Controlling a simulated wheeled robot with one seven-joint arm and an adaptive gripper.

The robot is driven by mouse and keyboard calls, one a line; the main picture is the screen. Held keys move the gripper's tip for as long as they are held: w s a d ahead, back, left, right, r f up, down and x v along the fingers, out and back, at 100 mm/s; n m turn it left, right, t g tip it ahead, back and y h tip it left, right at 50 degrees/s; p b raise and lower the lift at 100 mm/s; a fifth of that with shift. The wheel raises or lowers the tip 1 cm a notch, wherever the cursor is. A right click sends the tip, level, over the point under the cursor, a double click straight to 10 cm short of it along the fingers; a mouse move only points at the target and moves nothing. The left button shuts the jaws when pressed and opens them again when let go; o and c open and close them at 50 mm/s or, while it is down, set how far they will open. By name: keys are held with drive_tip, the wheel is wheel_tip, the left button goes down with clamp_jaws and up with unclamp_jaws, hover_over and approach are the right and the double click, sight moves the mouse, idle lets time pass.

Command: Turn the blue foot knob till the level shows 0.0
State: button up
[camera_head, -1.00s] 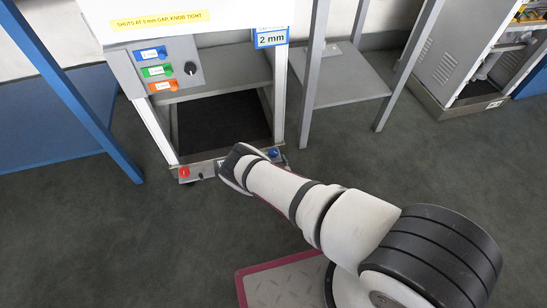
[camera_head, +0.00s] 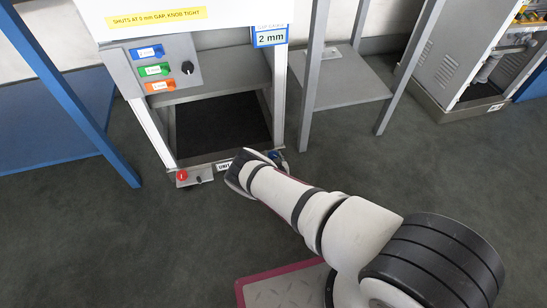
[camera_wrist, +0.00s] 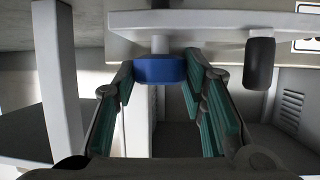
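The blue foot knob (camera_wrist: 158,70) hangs under a grey bar in the wrist view, on a short pale stem. My gripper (camera_wrist: 160,84) is open, its green-padded fingers on either side of the knob. A narrow gap seems to show at the sides; I cannot tell whether either finger touches it. In the head view the blue knob (camera_head: 276,155) shows in part at the dispenser frame's lower right corner. My gripper (camera_head: 250,168) is low beside it, its fingertips mostly hidden. No level reading is legible.
A red knob (camera_head: 182,176) sits at the frame's lower left corner. A dark rounded foot (camera_wrist: 260,63) hangs right of the blue knob. A panel (camera_head: 165,68) with coloured tags and a black knob is above. A grey stand (camera_head: 345,80) stands right; the floor ahead is clear.

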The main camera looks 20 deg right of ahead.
drive_tip(key=shift+d+n+y, duration=0.15)
drive_tip(key=shift+n+y, duration=0.15)
drive_tip(key=shift+y, duration=0.1)
drive_tip(key=n+y, duration=0.2)
drive_tip(key=y, duration=0.1)
drive_tip(key=shift+d+n, duration=0.25)
drive_tip(key=shift+n, duration=0.15)
drive_tip(key=n+y, duration=0.1)
drive_tip(key=y, duration=0.1)
drive_tip(key=n+g+y, duration=0.1)
drive_tip(key=n+y, duration=0.1)
drive_tip(key=shift+w+d+g, duration=0.1)
drive_tip(key=shift+g, duration=0.2)
drive_tip(key=shift+w+n+g+y, duration=0.1)
drive_tip(key=shift+n+g+y, duration=0.6)
drive_tip(key=shift+n+y, duration=0.5)
drive_tip(key=shift+n+g, duration=0.3)
drive_tip(key=shift+n, duration=0.1)
drive_tip(key=o, duration=0.9)
